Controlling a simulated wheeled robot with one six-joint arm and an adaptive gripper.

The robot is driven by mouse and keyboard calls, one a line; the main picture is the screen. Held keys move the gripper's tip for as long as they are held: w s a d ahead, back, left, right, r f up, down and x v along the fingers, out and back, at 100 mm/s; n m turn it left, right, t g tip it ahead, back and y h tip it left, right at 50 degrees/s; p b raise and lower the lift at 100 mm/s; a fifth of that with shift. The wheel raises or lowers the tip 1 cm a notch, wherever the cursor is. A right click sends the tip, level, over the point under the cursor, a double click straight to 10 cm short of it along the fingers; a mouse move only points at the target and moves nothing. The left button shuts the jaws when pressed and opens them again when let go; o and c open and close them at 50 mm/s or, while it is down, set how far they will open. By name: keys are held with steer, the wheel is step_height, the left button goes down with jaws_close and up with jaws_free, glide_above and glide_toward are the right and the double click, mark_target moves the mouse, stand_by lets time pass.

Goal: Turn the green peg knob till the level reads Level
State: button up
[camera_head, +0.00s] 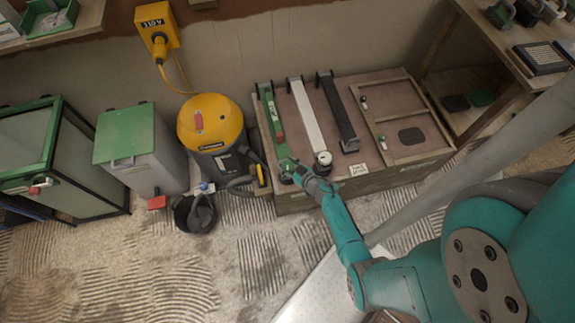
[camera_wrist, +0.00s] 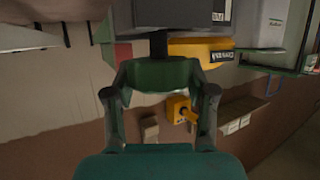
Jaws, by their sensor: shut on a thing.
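The green peg knob (camera_wrist: 160,74) is between my gripper's (camera_wrist: 160,82) two fingers in the wrist view, and they are shut on it. A dark stem joins it to a grey block above. In the head view my gripper (camera_head: 294,170) is at the near end of a green bar (camera_head: 271,113), which lies on a low wooden box and has a red patch. The knob is mostly hidden there by my gripper. I cannot make out a level reading in either view.
A white bar (camera_head: 304,112) and a black bar (camera_head: 338,112) lie beside the green one on the box (camera_head: 320,192). A framed hatch (camera_head: 393,97) is at its right. A yellow and black vacuum (camera_head: 213,130) stands close on the left. Rough plastered floor lies in front.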

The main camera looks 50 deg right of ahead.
steer(key=n+y, duration=0.3)
steer(key=y, duration=0.1)
steer(key=shift+d, duration=0.15)
steer(key=shift+n+g+y, duration=0.4)
steer(key=shift+n+y, duration=0.5)
steer(key=shift+n, duration=0.1)
steer(key=o, duration=1.2)
steer(key=shift+c, duration=0.2)
steer(key=v, duration=0.7)
steer(key=shift+s, duration=0.2)
